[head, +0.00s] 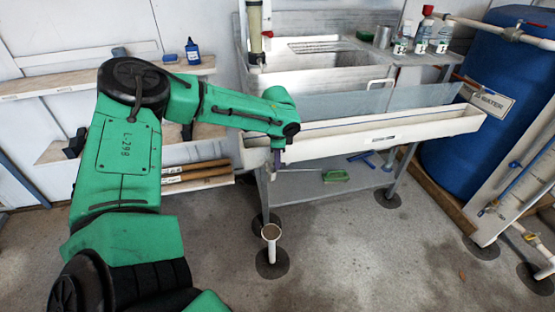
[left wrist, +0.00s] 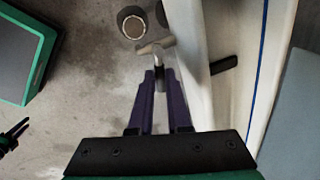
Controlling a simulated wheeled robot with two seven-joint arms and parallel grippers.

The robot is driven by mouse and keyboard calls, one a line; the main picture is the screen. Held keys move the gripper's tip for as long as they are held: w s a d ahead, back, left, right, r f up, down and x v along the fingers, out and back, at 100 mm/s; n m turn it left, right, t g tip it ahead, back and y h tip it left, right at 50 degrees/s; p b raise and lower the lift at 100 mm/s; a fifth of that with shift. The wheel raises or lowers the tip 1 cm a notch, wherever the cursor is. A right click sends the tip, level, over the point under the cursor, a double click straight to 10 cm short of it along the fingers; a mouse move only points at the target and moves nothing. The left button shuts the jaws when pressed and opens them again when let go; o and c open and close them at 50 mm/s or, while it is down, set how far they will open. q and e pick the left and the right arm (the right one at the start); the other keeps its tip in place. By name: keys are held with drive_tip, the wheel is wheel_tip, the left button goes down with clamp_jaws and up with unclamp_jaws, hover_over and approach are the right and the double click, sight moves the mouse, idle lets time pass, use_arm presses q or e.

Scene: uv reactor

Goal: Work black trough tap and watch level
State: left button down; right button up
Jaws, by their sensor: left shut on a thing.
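My left gripper (head: 277,158) is at the front face of the long white trough (head: 390,133), near its left end. In the left wrist view its purple fingers (left wrist: 160,76) are shut on a small black tap handle (left wrist: 160,84). A pale metal tap piece with a crossbar (left wrist: 155,46) extends just beyond the fingertips. The head view hides most of the tap behind the gripper. A dark forked shape (left wrist: 14,135) at the left wrist view's lower left looks like my right gripper; its opening is unclear. The water level inside the trough cannot be read.
A green brush (head: 336,176) lies on the lower shelf. A blue barrel (head: 490,90) stands right. Front floor is clear.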

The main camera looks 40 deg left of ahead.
use_arm(q)
drive_tip(key=shift+w+a+n, duration=0.2)
drive_tip(key=shift+w+n, duration=0.05)
drive_tip(key=shift+n, duration=0.85)
drive_tip(key=c, duration=0.9)
unclamp_jaws()
drive_tip(key=shift+o, duration=0.2)
